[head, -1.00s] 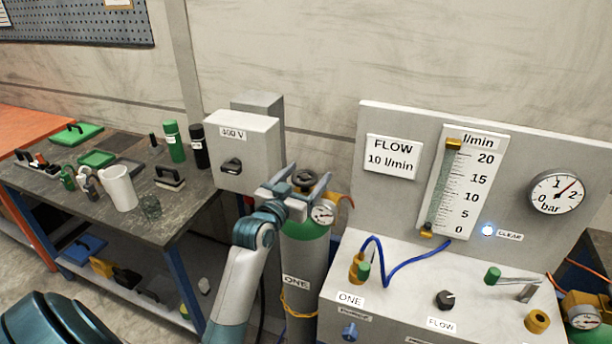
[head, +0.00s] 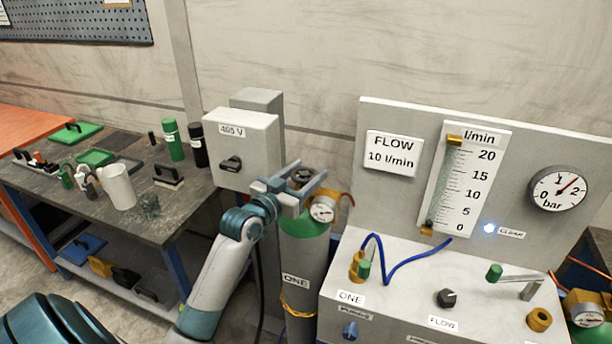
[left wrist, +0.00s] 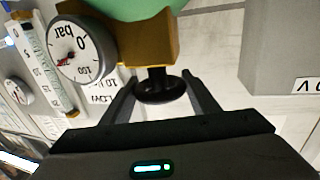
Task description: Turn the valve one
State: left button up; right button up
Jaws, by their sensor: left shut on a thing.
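The valve of cylinder ONE is a small black handwheel (head: 304,174) on top of the cylinder (head: 303,262), which has a green shoulder and a "ONE" label. My left gripper (head: 312,179) is at this handwheel, with one finger on either side of it, and is shut on it. In the left wrist view the black handwheel (left wrist: 160,88) sits between the two fingers, below a brass valve body (left wrist: 150,38). A round gauge (head: 323,209) is beside the valve. The fingers partly hide the handwheel in the head view. My right gripper is not in view.
A grey 400 V box (head: 242,150) stands close to the left of the gripper. The flow panel (head: 400,205) with a blue hose (head: 388,270) is to the right. A bench (head: 165,225) with bottles and a white cup is at the left.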

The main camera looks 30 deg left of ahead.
pick_arm(q)
jog(key=o, duration=1)
jog(key=shift+s, duration=0.1)
jog(key=shift+s+f, duration=0.1)
jog(key=shift+s, duration=0.4)
jog(key=shift+s+b, duration=2.6)
jog(key=shift+s, duration=5.55)
